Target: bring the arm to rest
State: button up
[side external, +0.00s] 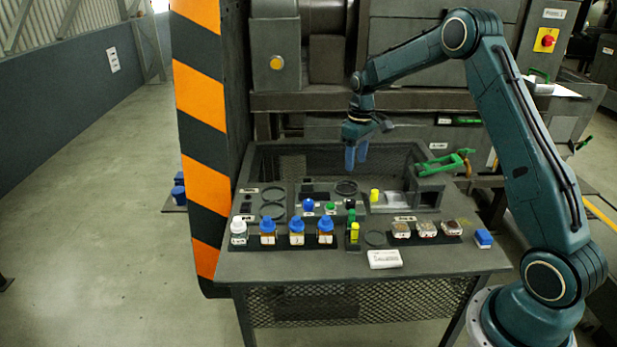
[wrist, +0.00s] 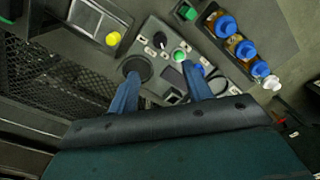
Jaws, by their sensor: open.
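My gripper (side external: 356,157) points down above the back of the work table (side external: 270,264), with its two blue fingers apart and nothing between them. In the wrist view my gripper (wrist: 168,96) is also open and empty, above the panel with the round ring and the green-topped item. The fingers look clear of the table items in the side view. My arm reaches over from the right, its elbow high.
Along the table's front stand a white bottle (side external: 238,232), several brown bottles with blue caps (side external: 297,232) and several small sample trays (side external: 426,229). A green clamp-like tool (side external: 446,163) is at the back right. An orange-striped column (side external: 197,100) rises at the left.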

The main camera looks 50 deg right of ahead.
jog(key=shift+r, duration=0.15)
jog(key=s+a+r+t+h, duration=0.1)
jog(key=s+a+r, duration=0.5)
jog(key=r, duration=0.2)
jog(key=s+a+r+t, duration=0.2)
jog(key=s+a+r, duration=0.4)
jog(key=r, duration=0.2)
jog(key=s+a+t, duration=0.1)
jog(key=s+a, duration=0.1)
jog(key=s, duration=0.4)
jog(key=s+a+r, duration=0.1)
jog(key=s+a, duration=0.2)
jog(key=s, duration=0.3)
jog(key=s+a+m+t, duration=0.1)
jog(key=s+a, duration=0.2)
jog(key=s, duration=0.4)
jog(key=shift+r+t, duration=0.2)
jog(key=shift+t, duration=0.1)
jog(key=shift+s, duration=0.1)
